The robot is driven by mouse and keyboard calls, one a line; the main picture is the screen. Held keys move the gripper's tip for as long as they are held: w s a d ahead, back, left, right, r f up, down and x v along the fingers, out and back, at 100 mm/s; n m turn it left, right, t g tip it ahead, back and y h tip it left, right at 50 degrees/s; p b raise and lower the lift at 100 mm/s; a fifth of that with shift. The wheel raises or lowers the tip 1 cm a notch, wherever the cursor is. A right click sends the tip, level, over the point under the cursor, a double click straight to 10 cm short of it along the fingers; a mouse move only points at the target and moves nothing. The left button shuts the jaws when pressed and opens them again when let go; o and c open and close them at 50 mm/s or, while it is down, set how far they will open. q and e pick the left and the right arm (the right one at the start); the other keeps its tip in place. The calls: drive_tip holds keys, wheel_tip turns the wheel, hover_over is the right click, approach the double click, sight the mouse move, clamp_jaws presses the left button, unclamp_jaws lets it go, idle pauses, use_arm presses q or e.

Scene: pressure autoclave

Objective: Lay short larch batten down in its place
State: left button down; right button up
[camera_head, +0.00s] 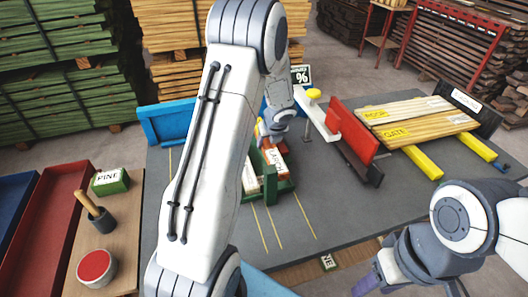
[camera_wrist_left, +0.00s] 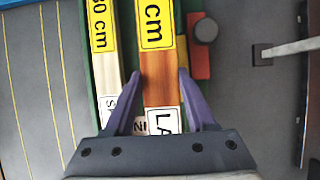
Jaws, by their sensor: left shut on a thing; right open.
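The short larch batten (camera_wrist_left: 160,85) is reddish brown, with a yellow "cm" label and a white label starting "LA". My left gripper (camera_wrist_left: 160,76) is shut on it, one purple finger on each side. In the head view the batten (camera_head: 275,158) lies in or just above a green holder (camera_head: 270,189); I cannot tell whether it touches the bottom. The holder's green wall also shows in the wrist view (camera_wrist_left: 84,75). A pale batten (camera_wrist_left: 104,70) labelled "30 cm" lies alongside, to the left. My right gripper (camera_head: 368,284) is open, low at the right, partly cut off.
A red block (camera_head: 352,135) and a white lever with a yellow knob (camera_head: 314,94) stand right of the holder. Pale boards (camera_head: 420,118) lie further right on yellow bars. A side table (camera_head: 105,235) holds a cup and red-topped tin. My left arm hides much of the bench.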

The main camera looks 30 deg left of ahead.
use_arm(q)
drive_tip(key=shift+w+a+f, duration=0.1)
drive_tip(key=shift+a+f, duration=0.35)
drive_tip(key=shift+a, duration=0.35)
drive_tip(key=shift+f+b, duration=1.1)
drive_tip(key=shift+f, duration=0.85)
